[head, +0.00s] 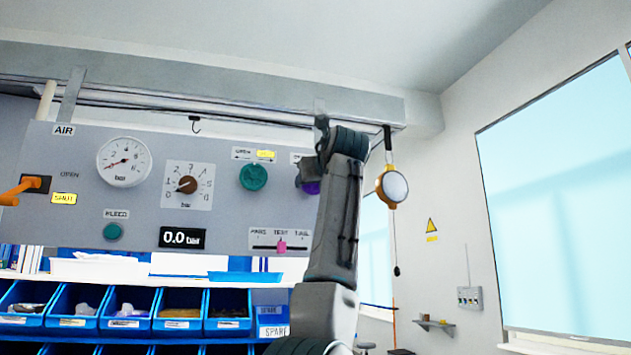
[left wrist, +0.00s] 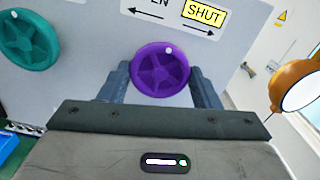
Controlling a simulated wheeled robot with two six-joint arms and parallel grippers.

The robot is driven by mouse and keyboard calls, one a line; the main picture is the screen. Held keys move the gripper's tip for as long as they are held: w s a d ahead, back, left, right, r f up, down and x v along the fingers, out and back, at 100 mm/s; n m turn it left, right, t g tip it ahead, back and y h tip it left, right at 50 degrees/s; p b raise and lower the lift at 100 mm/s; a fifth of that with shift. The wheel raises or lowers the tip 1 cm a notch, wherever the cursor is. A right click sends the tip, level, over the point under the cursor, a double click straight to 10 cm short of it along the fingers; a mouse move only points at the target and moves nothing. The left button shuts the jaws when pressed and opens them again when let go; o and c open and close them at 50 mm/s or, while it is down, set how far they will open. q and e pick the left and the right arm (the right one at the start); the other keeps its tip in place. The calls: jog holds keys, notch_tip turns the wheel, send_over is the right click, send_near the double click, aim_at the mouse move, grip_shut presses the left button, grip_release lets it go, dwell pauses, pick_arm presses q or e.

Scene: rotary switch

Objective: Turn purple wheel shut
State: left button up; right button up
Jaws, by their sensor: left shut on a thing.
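The purple wheel (left wrist: 160,72) is on the grey panel, in the middle of the left wrist view. A white dot shows near its top, slightly right of centre. My left gripper (left wrist: 161,82) is shut on the wheel, with one finger at each side of its rim. In the head view my left arm hides most of the purple wheel (head: 312,188); only a small part shows below the gripper (head: 308,172). The label above the wheel (left wrist: 180,14) has arrows both ways and a yellow SHUT plate at its right. My right gripper is in neither view.
A green wheel (head: 253,176) sits left of the purple one. The panel also has a gauge (head: 124,162), a brown knob (head: 187,185), an orange lever (head: 20,190) and a pink slider (head: 281,246). An orange-rimmed round object (head: 392,186) hangs close on the right.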

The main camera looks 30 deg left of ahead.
pick_arm(q)
jog(key=shift+w+f, duration=0.1)
jog(key=o, duration=1)
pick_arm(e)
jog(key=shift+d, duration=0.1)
pick_arm(q)
jog(key=b+v, duration=0.4)
jog(key=v, duration=0.7)
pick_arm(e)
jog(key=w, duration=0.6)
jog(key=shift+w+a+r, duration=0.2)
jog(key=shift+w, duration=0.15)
pick_arm(q)
jog(key=shift+a, duration=0.15)
